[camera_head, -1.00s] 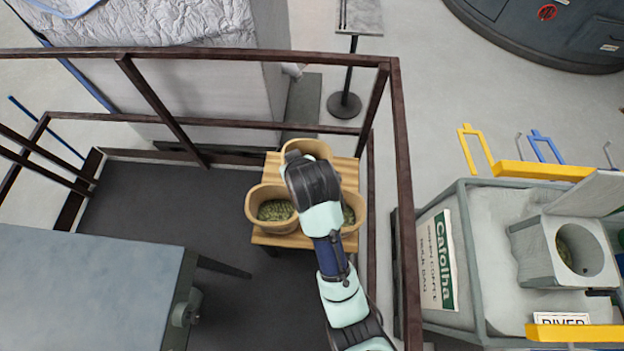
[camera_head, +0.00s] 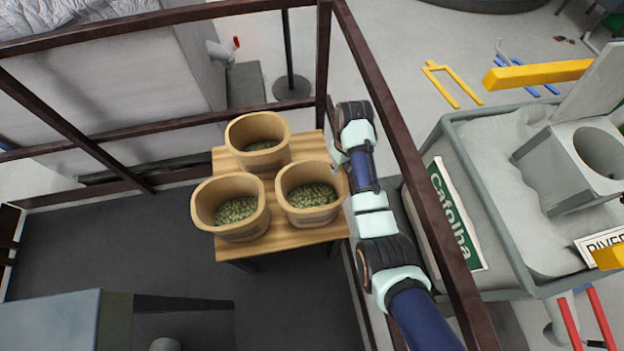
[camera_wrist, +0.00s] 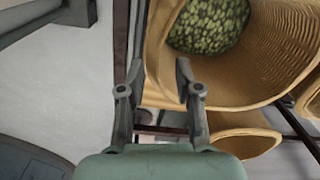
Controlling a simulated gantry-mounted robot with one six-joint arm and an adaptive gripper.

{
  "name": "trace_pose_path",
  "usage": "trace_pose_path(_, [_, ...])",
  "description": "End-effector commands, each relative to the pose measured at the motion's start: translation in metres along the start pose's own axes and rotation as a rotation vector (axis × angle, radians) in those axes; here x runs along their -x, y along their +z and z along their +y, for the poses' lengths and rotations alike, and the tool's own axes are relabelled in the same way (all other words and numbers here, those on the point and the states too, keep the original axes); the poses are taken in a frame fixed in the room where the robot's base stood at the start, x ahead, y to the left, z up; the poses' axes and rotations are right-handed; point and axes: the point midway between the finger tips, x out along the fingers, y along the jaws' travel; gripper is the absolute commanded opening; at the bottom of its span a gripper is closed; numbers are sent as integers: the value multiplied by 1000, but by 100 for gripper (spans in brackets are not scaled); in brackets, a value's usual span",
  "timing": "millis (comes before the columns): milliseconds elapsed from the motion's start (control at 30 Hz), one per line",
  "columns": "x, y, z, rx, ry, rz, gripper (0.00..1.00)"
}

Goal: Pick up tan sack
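Three tan sacks with green contents stand open on a small wooden table (camera_head: 292,238): a back sack (camera_head: 243,129), a front left sack (camera_head: 204,212) and a right sack (camera_head: 289,205). My gripper (camera_head: 338,163) is at the right sack's right side, partly hidden by my wrist. In the wrist view my gripper (camera_wrist: 159,72) is open, with a large tan sack (camera_wrist: 275,62) close by. That sack's near wall shows between the fingertips; I cannot tell whether they touch it. Another sack (camera_wrist: 250,123) shows below it.
Dark railings (camera_head: 372,75) run right behind my arm and across the back. A grey bin (camera_head: 508,240) with a "Cafolha" label stands to the right. A grey-blue table (camera_head: 60,322) is at front left. The dark floor (camera_head: 130,240) left of the sacks is clear.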

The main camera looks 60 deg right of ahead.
Motion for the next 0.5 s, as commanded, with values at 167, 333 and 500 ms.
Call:
trace_pose_path(167, [-10, 0, 0, 0, 0, 1, 34])
trace_pose_path(333, [-42, -2, 0, 0, 0, 0, 34])
trace_pose_path(500, [-56, -2, -1, 0, 1, 2, 34])
